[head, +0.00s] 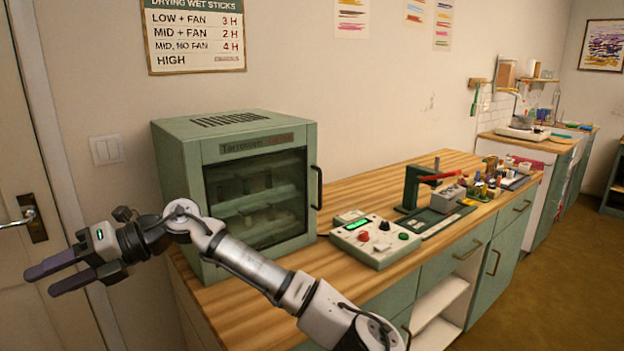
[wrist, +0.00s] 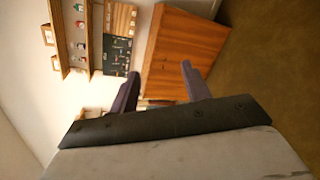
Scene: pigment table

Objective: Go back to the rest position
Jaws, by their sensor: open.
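My gripper (head: 40,283) is at the left of the head view, in front of the door and left of the green drying cabinet. Its two dark fingers point left and stand apart, with nothing between them. The fingers also show in the wrist view (wrist: 160,80), spread and empty. My arm reaches across the front of the cabinet from the lower middle of the head view.
The green drying cabinet (head: 178,185) stands shut on the wooden counter (head: 345,200). A control box (head: 375,255) with knobs, a green press (head: 412,190) and small bottles stand to its right. A door handle (head: 28,212) is close above my gripper.

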